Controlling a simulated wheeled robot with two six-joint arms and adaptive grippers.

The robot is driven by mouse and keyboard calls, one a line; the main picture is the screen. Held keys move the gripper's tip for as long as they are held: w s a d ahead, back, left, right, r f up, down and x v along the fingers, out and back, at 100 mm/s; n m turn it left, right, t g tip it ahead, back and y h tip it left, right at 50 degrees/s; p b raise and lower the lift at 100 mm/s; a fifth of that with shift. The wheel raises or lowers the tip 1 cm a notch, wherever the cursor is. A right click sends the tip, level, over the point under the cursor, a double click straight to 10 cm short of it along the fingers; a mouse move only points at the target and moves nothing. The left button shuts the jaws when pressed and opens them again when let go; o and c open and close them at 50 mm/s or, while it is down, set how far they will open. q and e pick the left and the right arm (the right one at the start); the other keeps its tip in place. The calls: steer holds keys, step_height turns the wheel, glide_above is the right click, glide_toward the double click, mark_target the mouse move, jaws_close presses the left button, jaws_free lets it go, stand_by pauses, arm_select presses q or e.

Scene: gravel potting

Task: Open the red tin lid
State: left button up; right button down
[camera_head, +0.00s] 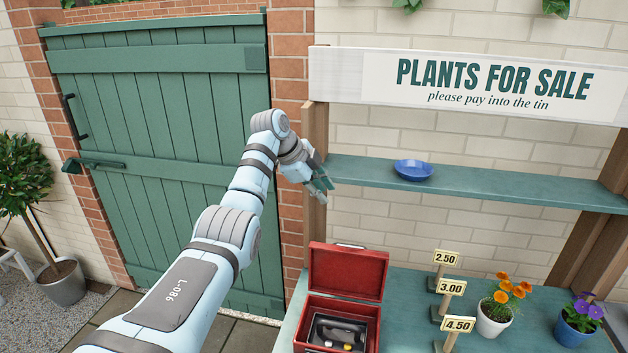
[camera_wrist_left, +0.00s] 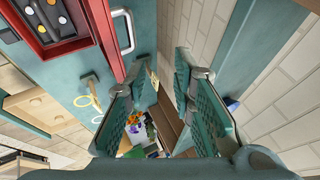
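The red tin (camera_head: 378,323) stands on the green counter in the head view. Its lid (camera_head: 347,272) is raised, standing up at the back edge, with its inner side toward me. A dark tray with coins sits inside the tin. In the left wrist view the tin (camera_wrist_left: 28,42) is at the upper left, with the lid (camera_wrist_left: 95,35) on edge and a pale metal handle (camera_wrist_left: 130,32) on it. My left gripper (camera_head: 325,185) is above and behind the tin, near the shelf's left post. Its fingers (camera_wrist_left: 158,95) are apart with nothing between them. My right gripper is not in view.
Price signs (camera_head: 452,288), an orange-flowered pot (camera_head: 492,322) and a purple-flowered pot (camera_head: 573,330) stand right of the tin. A blue saucer (camera_head: 413,170) sits on the shelf (camera_head: 490,190). A green gate (camera_head: 160,130) is at the left.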

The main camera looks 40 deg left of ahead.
arm_select(q)
steer(key=v, duration=0.8)
